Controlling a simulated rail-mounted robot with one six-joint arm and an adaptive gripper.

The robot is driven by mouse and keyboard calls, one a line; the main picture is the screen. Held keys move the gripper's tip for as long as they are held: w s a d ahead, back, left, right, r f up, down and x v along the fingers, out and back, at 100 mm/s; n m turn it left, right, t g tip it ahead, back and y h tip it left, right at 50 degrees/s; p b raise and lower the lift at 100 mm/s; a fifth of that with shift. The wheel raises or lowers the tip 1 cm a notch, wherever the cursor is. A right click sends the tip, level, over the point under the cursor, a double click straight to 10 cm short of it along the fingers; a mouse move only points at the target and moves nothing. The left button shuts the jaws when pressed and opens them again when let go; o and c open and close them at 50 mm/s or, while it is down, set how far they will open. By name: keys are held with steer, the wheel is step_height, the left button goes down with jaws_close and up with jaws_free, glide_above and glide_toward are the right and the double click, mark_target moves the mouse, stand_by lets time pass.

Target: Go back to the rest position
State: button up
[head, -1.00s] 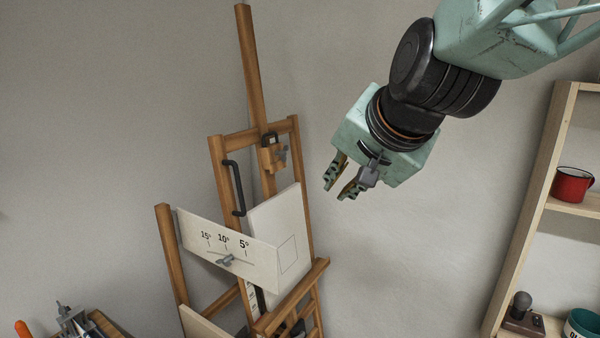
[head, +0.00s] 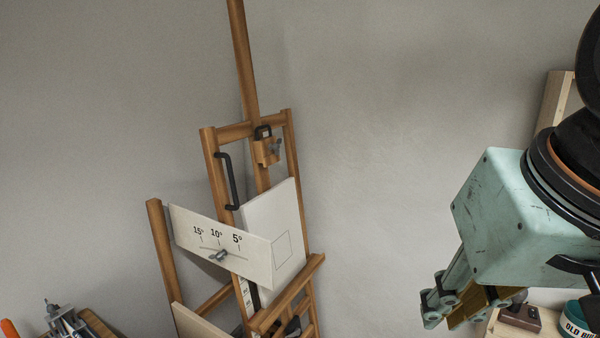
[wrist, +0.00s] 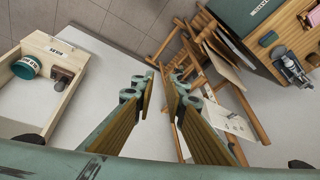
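My gripper (head: 462,305) hangs at the lower right of the head view, fingers pointing down and left. Part of the wrist is cut off by the right edge of the head view.
The easel holds a white canvas (head: 286,215) and an angle board (head: 190,228). A wooden shelf (wrist: 22,105) with a teal tin (head: 573,318) stands at the right, partly behind my arm. A bench (head: 98,322) is at lower left. The wall between is clear.

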steer(key=s+d+f+g, duration=0.1)
steer(key=s+d+f, duration=0.1)
steer(key=s, duration=0.4)
steer(key=shift+s+d+n+h, duration=0.2)
steer(key=shift+n+h, duration=0.1)
steer(key=shift+n, duration=0.1)
